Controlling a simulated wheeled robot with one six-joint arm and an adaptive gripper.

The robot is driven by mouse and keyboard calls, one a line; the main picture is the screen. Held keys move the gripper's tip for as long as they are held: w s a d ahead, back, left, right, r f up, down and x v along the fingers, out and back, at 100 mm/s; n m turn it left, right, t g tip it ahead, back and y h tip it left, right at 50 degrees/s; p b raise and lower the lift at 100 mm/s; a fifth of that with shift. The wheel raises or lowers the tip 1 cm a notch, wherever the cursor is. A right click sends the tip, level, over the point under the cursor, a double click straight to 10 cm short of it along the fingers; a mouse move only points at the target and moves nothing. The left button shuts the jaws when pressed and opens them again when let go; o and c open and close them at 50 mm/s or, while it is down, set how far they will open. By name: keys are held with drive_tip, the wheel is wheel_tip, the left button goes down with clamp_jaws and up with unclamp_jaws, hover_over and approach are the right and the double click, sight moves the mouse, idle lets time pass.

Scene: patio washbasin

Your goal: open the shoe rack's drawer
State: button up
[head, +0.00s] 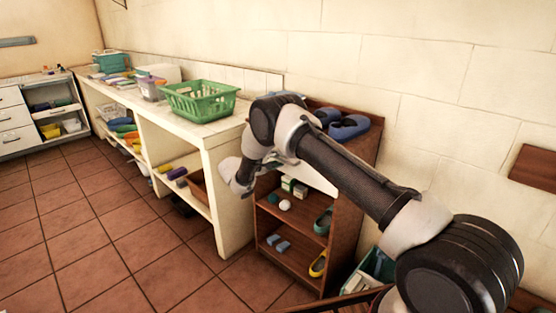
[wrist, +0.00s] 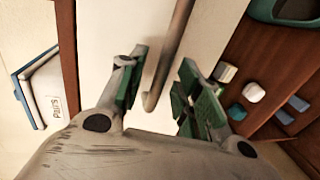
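The brown wooden shoe rack (head: 337,225) stands against the wall in the head view. Its white drawer front (head: 318,178) is partly hidden by my arm; it fills the middle of the wrist view (wrist: 215,35). A grey metal bar handle (wrist: 170,55) runs along the drawer front. My gripper (wrist: 160,95) is open, with one green-padded finger on each side of the handle's line. The handle's bent end lies between the fingers, with visible gaps to both. In the head view my gripper (head: 238,178) is at the rack's left front.
Blue shoes (head: 349,127) lie on the rack's top. Its lower shelves hold a yellow-green shoe (head: 318,264) and small blocks. A white counter (head: 225,150) with a green basket (head: 200,100) stands close on the left. A teal crate (head: 378,266) sits at right. Tiled floor is clear in front.

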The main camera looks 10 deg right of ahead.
drive_tip(key=shift+w+d+f, duration=0.15)
drive_tip(key=shift+w+d, duration=0.2)
drive_tip(key=shift+d, duration=0.2)
drive_tip(key=shift+c, duration=0.2)
clamp_jaws()
drive_tip(key=f+v, duration=0.3)
drive_tip(key=v, duration=1.1)
drive_tip(key=a+f+v, duration=0.1)
drive_tip(key=f+v, duration=0.2)
drive_tip(key=v, duration=1.1)
drive_tip(key=shift+s, duration=0.45)
drive_tip(key=shift+a+r, duration=0.1)
drive_tip(key=shift+a, duration=0.05)
drive_tip(key=shift+o, duration=0.2)
unclamp_jaws()
